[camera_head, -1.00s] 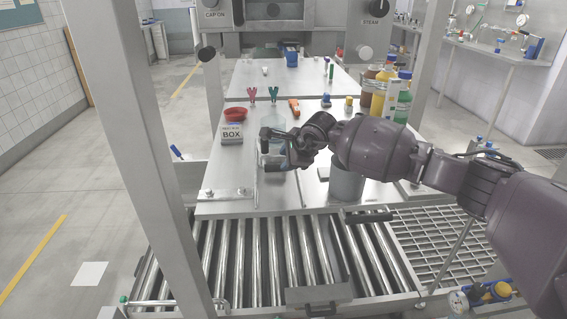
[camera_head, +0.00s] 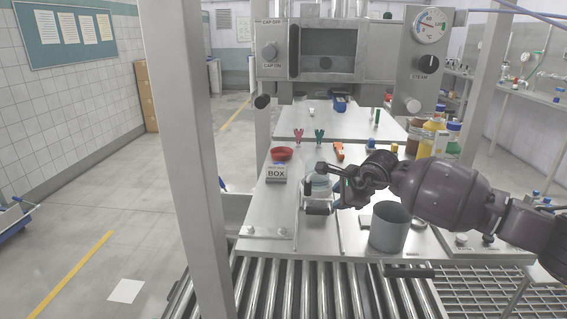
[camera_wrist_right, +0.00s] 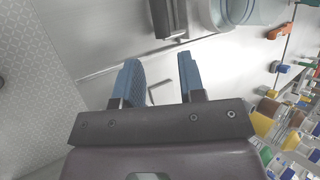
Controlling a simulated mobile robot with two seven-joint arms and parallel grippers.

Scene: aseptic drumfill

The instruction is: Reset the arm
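My right gripper (camera_head: 325,190) reaches in from the right over the steel bench (camera_head: 270,215). In the right wrist view its two blue fingers (camera_wrist_right: 160,82) stand apart with nothing gripped between them. A pale, clear round vessel (camera_wrist_right: 250,12) and a dark grey block-like part (camera_wrist_right: 168,18) lie beyond the fingertips. My right arm (camera_head: 440,190) hides part of the bench behind it. My left gripper is not in view.
A grey cup (camera_head: 390,230) stands below the right forearm. A steel post (camera_head: 183,150) stands left; rollers (camera_head: 310,295) run in front.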

